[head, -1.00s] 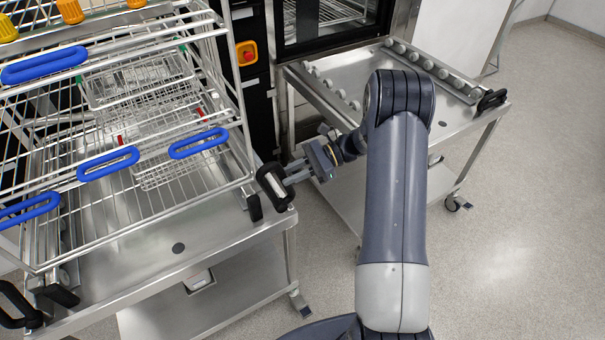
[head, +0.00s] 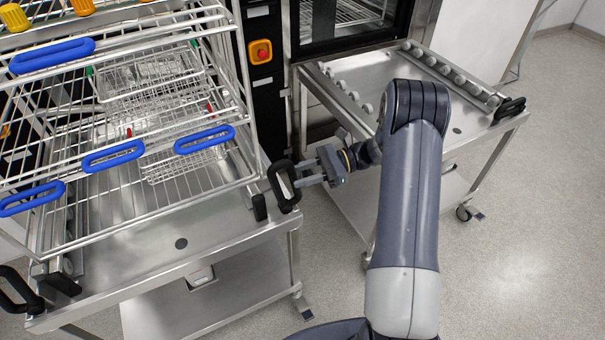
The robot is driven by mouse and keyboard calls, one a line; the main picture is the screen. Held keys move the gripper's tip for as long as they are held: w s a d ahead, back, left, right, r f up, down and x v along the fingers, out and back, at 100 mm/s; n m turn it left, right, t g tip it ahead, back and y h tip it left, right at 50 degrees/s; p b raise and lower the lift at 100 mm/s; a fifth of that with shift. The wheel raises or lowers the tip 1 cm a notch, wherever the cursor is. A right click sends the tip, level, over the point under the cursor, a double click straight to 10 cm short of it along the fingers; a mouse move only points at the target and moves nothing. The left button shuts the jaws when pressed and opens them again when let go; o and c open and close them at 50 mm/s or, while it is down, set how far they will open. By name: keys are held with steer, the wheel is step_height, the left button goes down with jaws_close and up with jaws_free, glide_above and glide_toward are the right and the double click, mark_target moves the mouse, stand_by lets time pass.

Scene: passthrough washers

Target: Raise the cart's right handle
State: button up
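The cart (head: 225,246) is a steel trolley at the left under a wire rack. Its right handle (head: 284,187), a black loop, stands steeply tilted at the cart's right front corner. My gripper (head: 301,175) is just right of this handle. Its two grey fingers are apart and point left at the loop. Their tips are close to the loop's right side; I cannot tell whether they touch it. The cart's left handle (head: 20,291), also a black loop, is at the lower left edge of the view.
The wire rack with blue grips (head: 113,157) fills the cart's top. A second steel trolley (head: 395,72) with rollers stands behind my arm, before the dark machine. A red stop button on a yellow plate (head: 261,51) is behind. The floor (head: 530,200) at right is clear.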

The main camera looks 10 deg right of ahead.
steer(key=shift+o, duration=0.6)
steer(key=w+d+r+b, duration=0.1)
steer(key=d+b, duration=0.1)
steer(key=d, duration=0.8)
steer(key=shift+d+r, duration=0.25)
steer(key=shift+r, duration=0.1)
steer(key=shift+w, duration=0.1)
steer(key=a, duration=0.3)
steer(key=a+f+p, duration=0.1)
steer(key=a, duration=0.3)
steer(key=s+a+p, duration=0.1)
steer(key=a, duration=0.2)
steer(key=shift+s+a+f, duration=0.1)
steer(key=shift+a+f, duration=0.1)
steer(key=shift+a, duration=0.15)
steer(key=shift+s+a+h, duration=0.15)
steer(key=shift+a+h, duration=0.15)
steer(key=shift+h, duration=0.1)
steer(key=shift+d, duration=0.1)
